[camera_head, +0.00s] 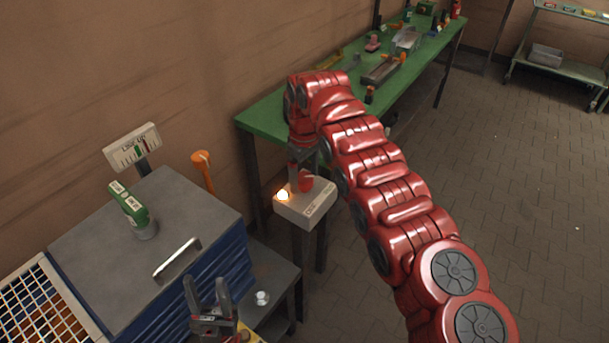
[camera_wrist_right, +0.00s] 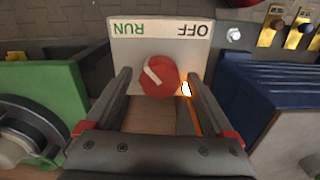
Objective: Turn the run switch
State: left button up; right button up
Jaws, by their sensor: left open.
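The switch box (camera_head: 313,208) is a pale box on a post with a red knob (camera_head: 306,182) and a glowing lamp (camera_head: 282,195). In the right wrist view the box face (camera_wrist_right: 125,45) carries the words RUN and OFF, upside down. The red knob (camera_wrist_right: 160,80) has a white bar whose upper end leans toward the RUN side. My right gripper (camera_wrist_right: 157,74) is open, with one finger on each side of the knob and visible gaps. In the head view it (camera_head: 300,172) is over the box, partly hidden. My left gripper (camera_head: 207,293) is open and empty at the bottom.
A grey-topped blue cabinet (camera_head: 185,215) with a green bottle (camera_head: 130,205) stands left of the box. An orange-handled tool (camera_head: 203,170) is behind it. A green workbench (camera_head: 262,118) lies beyond the box. The floor (camera_head: 520,200) at the right is clear.

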aim_at(303, 177)
jog(key=shift+r, duration=0.1)
jog(key=shift+r, duration=0.35)
notch_tip(303, 177, up, 5)
jog(key=shift+a+r, duration=0.15)
notch_tip(303, 177, up, 11)
jog(key=p, duration=1.1)
